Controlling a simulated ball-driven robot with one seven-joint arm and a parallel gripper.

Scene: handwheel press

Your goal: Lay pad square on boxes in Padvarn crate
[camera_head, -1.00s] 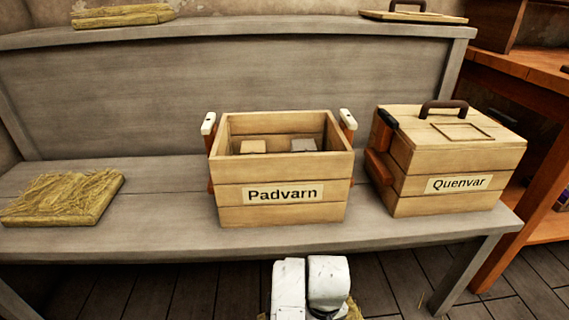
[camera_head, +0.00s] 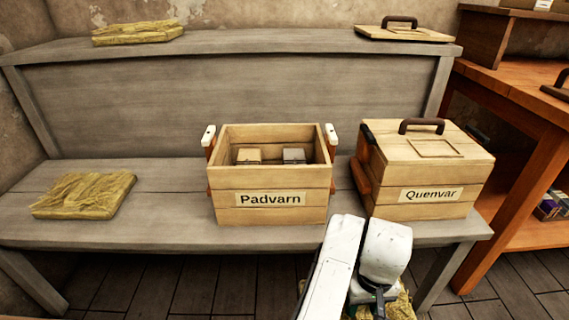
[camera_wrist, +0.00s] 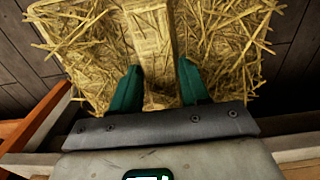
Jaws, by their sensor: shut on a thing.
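The open Padvarn crate (camera_head: 271,208) stands upright on the grey bench, with a tan box (camera_head: 249,156) and a grey box (camera_head: 294,155) low inside. My gripper (camera_wrist: 160,78) has its green fingers closed on the raised middle strip of a straw pad (camera_wrist: 225,45) in the wrist view. In the head view only a bit of this pad (camera_head: 402,307) shows at the bottom edge, behind my white arm. The held pad is in front of the bench, apart from the crate. Its far edges are partly out of view.
The closed Quenvar crate (camera_head: 430,180) stands right of Padvarn. Another straw pad (camera_head: 84,194) lies on the bench at left, and one (camera_head: 138,32) on the ledge above. A spare lid (camera_head: 405,34) lies on that ledge. Padvarn's orange side clamps with white tips (camera_head: 209,135) stand upright.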

